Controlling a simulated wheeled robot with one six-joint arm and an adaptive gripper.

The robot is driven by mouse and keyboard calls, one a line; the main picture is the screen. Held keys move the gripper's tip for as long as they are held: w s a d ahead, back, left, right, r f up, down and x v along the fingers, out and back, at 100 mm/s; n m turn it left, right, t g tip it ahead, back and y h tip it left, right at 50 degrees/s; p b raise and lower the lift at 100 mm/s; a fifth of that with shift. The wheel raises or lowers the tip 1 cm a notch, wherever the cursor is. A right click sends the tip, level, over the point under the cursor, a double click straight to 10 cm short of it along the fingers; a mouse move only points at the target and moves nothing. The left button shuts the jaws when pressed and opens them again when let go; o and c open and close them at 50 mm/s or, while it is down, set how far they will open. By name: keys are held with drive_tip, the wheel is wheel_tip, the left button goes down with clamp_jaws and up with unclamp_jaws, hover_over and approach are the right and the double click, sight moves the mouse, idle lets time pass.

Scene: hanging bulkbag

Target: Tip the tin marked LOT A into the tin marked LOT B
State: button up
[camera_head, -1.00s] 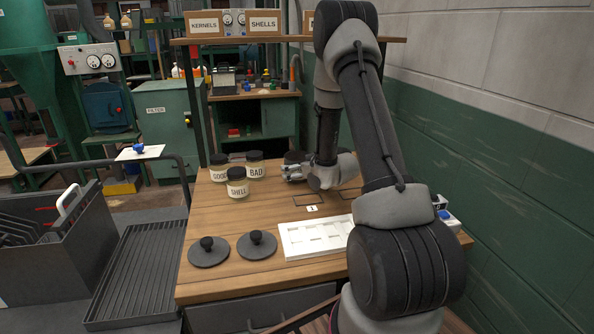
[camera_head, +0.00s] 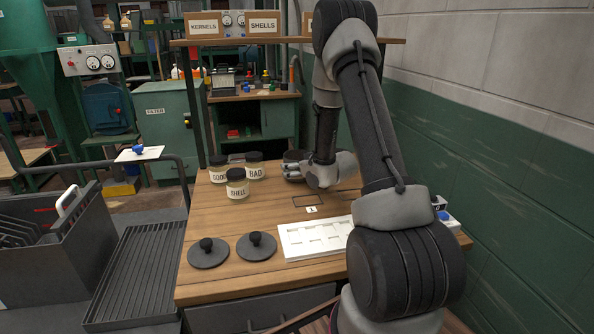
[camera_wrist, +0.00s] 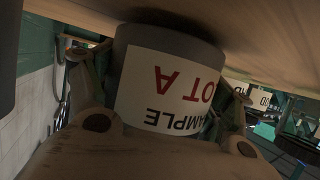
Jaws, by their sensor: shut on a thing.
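The LOT A tin (camera_wrist: 165,60) fills the middle of the wrist view. It is a grey tin with a white label, and its lettering reads upside down there. My gripper (camera_wrist: 163,98) is shut on it, with a finger on either side. The wooden surface lies close against the tin's far end; I cannot tell whether they touch. In the head view my gripper (camera_head: 294,173) is low over the back of the table, pointing left. A dark round tin (camera_head: 293,156) shows just behind it, its label unreadable. I cannot make out a LOT B mark.
Jars marked GOOD (camera_head: 218,174), BAD (camera_head: 254,171) and SHELL (camera_head: 237,190) stand left of my gripper. Two dark knobbed lids (camera_head: 207,258) and a white compartment tray (camera_head: 290,241) lie in front. The table's left middle (camera_head: 215,217) is clear. A wall rises at right.

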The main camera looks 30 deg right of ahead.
drive_tip(key=w+a+r, duration=0.3)
drive_tip(key=r, duration=0.8)
drive_tip(key=s+d+r+m+t+y, duration=0.1)
drive_tip(key=s+d+m, duration=0.1)
drive_tip(key=d+m, duration=0.4)
drive_tip(key=s+d+r+m+y, duration=0.1)
drive_tip(key=s+d+m, duration=0.2)
drive_tip(key=d+m, duration=0.4)
drive_tip(key=shift+s+d+r+m+t, duration=0.25)
drive_tip(key=shift+m+t, duration=0.15)
drive_tip(key=shift+m, duration=4)
